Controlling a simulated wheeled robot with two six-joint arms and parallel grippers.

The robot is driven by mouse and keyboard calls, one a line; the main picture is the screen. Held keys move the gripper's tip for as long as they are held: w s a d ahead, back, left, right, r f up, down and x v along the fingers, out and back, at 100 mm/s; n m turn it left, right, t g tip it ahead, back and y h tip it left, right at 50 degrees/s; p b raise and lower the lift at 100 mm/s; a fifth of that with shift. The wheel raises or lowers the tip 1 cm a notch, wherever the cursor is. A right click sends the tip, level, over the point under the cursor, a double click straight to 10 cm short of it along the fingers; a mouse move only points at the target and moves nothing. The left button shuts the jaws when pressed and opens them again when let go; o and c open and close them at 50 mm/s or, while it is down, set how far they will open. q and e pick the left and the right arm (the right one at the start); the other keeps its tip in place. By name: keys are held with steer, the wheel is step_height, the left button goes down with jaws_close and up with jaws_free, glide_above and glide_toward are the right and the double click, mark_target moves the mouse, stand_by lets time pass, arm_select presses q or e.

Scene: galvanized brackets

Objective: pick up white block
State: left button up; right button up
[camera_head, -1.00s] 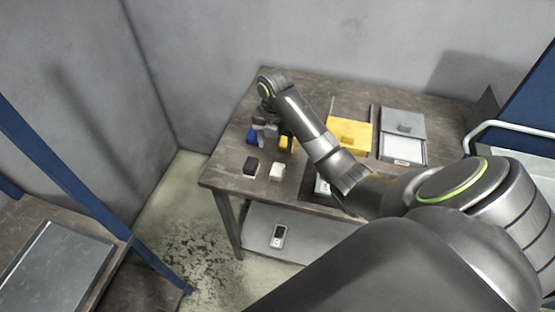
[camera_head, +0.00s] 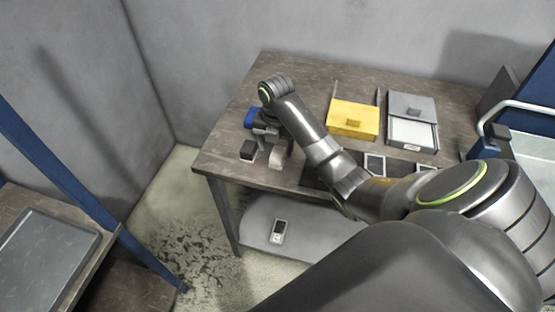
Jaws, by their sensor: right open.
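The white block (camera_head: 276,158) stands on the brown table (camera_head: 225,160) near its front left edge. A black block (camera_head: 248,150) stands just left of it. My right gripper (camera_head: 268,142) hangs from its wrist just behind and above these two blocks. It is open, and its fingers are small and partly hidden, so I cannot tell whether they touch the white block. A blue block (camera_head: 250,118) shows behind the gripper, to its left. My left gripper is not in view.
A yellow box (camera_head: 354,117) and a grey box (camera_head: 410,106) lie at the back of the table. A small dark device (camera_head: 375,163) lies right of my forearm. Another device (camera_head: 278,230) lies on the lower shelf (camera_head: 320,234). A blue-framed rack stands at the left.

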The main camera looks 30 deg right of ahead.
mark_target(278, 153)
steer(key=f, duration=0.2)
steer(key=f+p, duration=0.1)
steer(key=shift+s+d+f, duration=0.1)
steer(key=shift+d+f, duration=0.15)
steer(key=shift+f, duration=0.45)
steer(key=shift+c, duration=0.3)
steer(key=c, duration=1)
steer(key=shift+c, duration=0.2)
